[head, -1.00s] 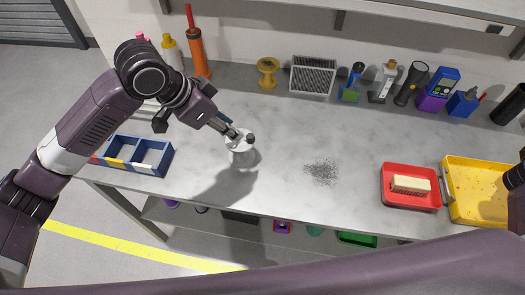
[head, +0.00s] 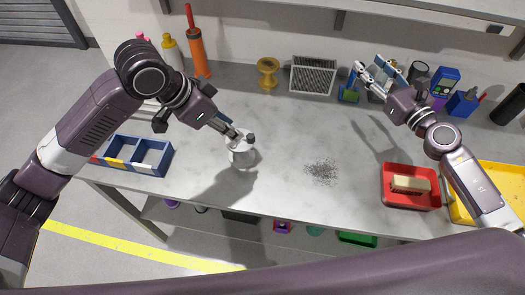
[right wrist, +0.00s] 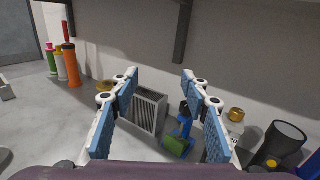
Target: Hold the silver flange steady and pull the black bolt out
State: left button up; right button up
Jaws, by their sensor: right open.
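The silver flange (head: 242,157) stands on the grey bench, left of its middle, in the head view. The black bolt (head: 251,138) shows as a small dark knob at its top. My left gripper (head: 234,134) reaches in from the upper left with its fingers at the flange's top edge. It appears shut on the flange, though the contact is small in the picture. My right gripper (head: 374,70) is open and empty above the back right of the bench, well away from the flange. In the right wrist view its blue-padded fingers (right wrist: 161,82) are spread with nothing between them.
A blue divided bin (head: 136,170) sits at the bench's left end. A mesh-fronted box (head: 313,75), a yellow spool (head: 267,72) and bottles line the back. A red tray (head: 409,205) holding a brush (head: 410,184) is at right. Dark filings (head: 321,171) lie mid-bench.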

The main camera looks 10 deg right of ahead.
jog(key=s+a+f+n+g+y, duration=0.2)
jog(key=s+a+n+y, duration=0.1)
jog(key=a, duration=0.4)
jog(key=s+a+f+n+g+y, duration=0.1)
jog(key=s+a+n+g+y, duration=0.15)
jog(key=a, duration=0.55)
jog(key=n+g+y, duration=0.2)
jog(key=n+g, duration=0.3)
jog(key=g, duration=0.1)
send_near(240, 149)
jog(key=w, duration=0.1)
jog(key=f, duration=0.1)
jog(key=w+a+f+m, duration=0.1)
jog(key=f, duration=0.1)
jog(key=w+a+f+m, duration=0.1)
jog(key=shift+w+f+t+h, duration=0.2)
jog(key=shift+f+t+h, duration=0.05)
jog(key=shift+h, duration=0.1)
jog(key=shift+w+a+f+m, duration=0.25)
jog(key=shift+w+f+m, duration=0.1)
jog(key=shift+f, duration=0.15)
jog(key=x, duration=0.7)
jog(key=shift+w+a+f, duration=0.1)
jog(key=shift+a+f, duration=0.05)
jog(key=shift+a, duration=0.05)
